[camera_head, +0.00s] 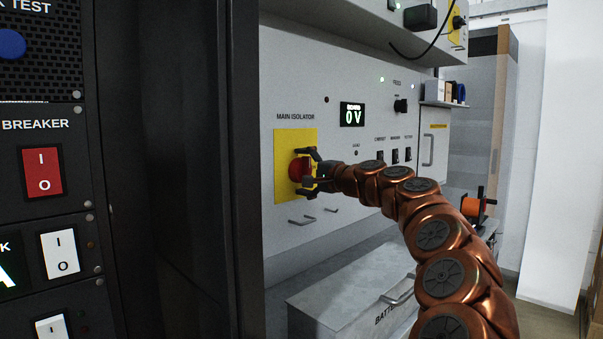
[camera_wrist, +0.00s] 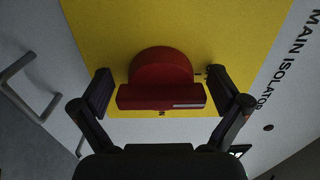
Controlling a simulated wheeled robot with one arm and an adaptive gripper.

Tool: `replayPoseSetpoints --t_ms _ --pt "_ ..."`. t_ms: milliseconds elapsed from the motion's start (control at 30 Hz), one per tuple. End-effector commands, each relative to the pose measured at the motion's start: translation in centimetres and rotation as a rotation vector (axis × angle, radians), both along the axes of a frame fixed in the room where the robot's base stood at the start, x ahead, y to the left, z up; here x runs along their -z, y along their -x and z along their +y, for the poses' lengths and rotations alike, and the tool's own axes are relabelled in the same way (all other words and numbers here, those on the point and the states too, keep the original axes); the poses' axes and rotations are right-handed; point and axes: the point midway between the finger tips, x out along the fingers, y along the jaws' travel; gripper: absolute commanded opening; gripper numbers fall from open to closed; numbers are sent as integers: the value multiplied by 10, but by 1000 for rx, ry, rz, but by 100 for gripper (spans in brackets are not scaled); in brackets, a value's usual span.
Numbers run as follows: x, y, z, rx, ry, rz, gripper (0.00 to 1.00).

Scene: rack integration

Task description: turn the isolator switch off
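The red isolator knob (camera_head: 298,168) sits on a yellow plate (camera_head: 284,188) under the words MAIN ISOLATOR on a light grey panel. My gripper (camera_head: 314,168) is right at the knob, and its dark fingers hide part of it. In the wrist view the red knob (camera_wrist: 160,70) has a wide bar with a pale mark near its right end. My gripper (camera_wrist: 160,88) is open, with one finger at each end of the bar. A gap shows between each finger and the bar. The panel display (camera_head: 352,114) reads 0 V.
A rack with red and white rocker switches (camera_head: 42,171) stands at the left. Small switches (camera_head: 394,156) and a black knob (camera_head: 400,106) are right of the isolator. Metal handles (camera_head: 302,220) stick out below it. A grey battery box (camera_head: 350,300) stands lower down.

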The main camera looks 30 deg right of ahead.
Motion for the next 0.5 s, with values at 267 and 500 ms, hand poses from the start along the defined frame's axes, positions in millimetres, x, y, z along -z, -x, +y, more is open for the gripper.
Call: replayPoseSetpoints --t_ms 267,500 --pt "0 1 0 1 -1 -1 100" --pt "-2 16 -5 3 -2 -4 100"
